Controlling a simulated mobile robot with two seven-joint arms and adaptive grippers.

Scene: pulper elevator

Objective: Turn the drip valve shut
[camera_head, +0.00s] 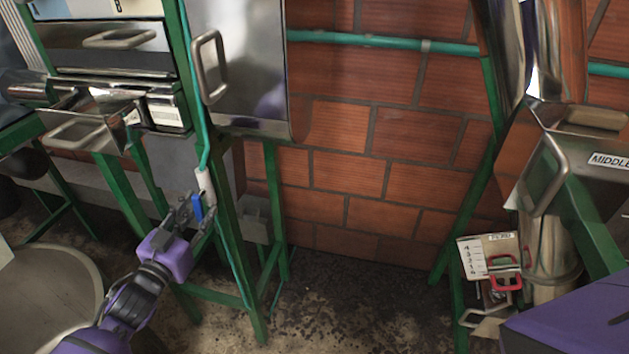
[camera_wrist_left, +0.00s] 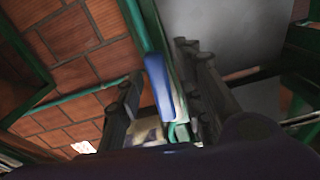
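The drip valve has a blue lever handle (camera_head: 197,207) below a white valve body (camera_head: 205,182) on a thin green pipe by a green frame leg. My left gripper (camera_head: 197,215) is at the lever, its fingers spread to either side of it. In the left wrist view the blue lever (camera_wrist_left: 158,82) stands between the two dark fingers of the left gripper (camera_wrist_left: 158,98). A gap shows on its left side; contact on the right side cannot be told. My right gripper is not in view.
Green frame legs (camera_head: 228,240) stand close beside the valve. A metal panel with a handle (camera_head: 245,70) hangs above. A round drum (camera_head: 45,300) is at lower left. A red-handled part (camera_head: 505,272) and a scale plate (camera_head: 485,255) are at right. The middle floor (camera_head: 350,310) is clear.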

